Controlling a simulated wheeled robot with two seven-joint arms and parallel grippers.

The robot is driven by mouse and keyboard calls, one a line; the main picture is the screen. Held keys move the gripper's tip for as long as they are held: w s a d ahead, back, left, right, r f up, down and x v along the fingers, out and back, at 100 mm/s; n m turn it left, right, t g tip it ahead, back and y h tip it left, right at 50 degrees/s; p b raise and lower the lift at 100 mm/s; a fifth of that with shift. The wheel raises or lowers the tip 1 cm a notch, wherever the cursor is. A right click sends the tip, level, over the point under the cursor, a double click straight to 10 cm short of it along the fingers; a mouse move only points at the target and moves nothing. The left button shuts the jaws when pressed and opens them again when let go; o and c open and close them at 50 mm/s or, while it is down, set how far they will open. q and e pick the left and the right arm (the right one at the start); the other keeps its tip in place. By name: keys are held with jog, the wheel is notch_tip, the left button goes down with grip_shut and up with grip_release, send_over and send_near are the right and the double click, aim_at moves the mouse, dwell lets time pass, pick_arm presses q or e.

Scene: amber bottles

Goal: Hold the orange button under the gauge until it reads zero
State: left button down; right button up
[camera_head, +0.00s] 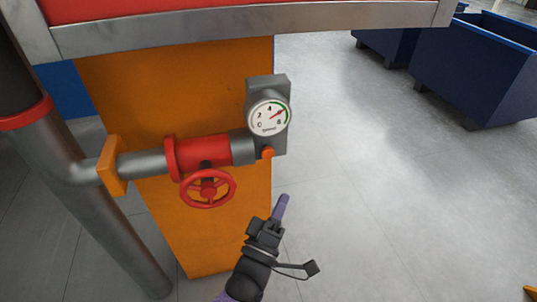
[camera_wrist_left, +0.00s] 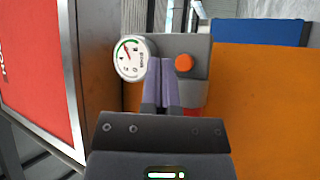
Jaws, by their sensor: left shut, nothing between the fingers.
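The round white gauge (camera_head: 268,117) sits on a grey block at the end of a pipe; its red needle points to the upper right, away from the 0. The orange button (camera_head: 267,153) is just below the dial. My left gripper (camera_head: 284,199) is below and slightly right of the button, apart from it, with its purple fingers shut and empty. In the left wrist view the fingers (camera_wrist_left: 161,62) point at the grey block, between the gauge (camera_wrist_left: 130,59) and the button (camera_wrist_left: 184,63). My right gripper is not in view.
A red handwheel (camera_head: 208,188) and red flanged pipe are left of the gauge, in front of an orange panel (camera_head: 190,250). A grey vertical pipe (camera_head: 85,195) stands at left. Blue bins (camera_head: 470,75) stand at upper right.

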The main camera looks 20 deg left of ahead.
aim_at(267, 151)
pick_arm(q)
jog(key=shift+w+a+r+n+t, duration=0.1)
jog(key=shift+r+n+t, duration=0.25)
jog(key=shift+r, duration=0.35)
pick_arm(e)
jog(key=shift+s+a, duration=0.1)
pick_arm(q)
jog(key=w+a+b, duration=0.4)
jog(key=w+a, duration=0.1)
jog(key=w, duration=0.2)
jog(key=shift+w, duration=0.15)
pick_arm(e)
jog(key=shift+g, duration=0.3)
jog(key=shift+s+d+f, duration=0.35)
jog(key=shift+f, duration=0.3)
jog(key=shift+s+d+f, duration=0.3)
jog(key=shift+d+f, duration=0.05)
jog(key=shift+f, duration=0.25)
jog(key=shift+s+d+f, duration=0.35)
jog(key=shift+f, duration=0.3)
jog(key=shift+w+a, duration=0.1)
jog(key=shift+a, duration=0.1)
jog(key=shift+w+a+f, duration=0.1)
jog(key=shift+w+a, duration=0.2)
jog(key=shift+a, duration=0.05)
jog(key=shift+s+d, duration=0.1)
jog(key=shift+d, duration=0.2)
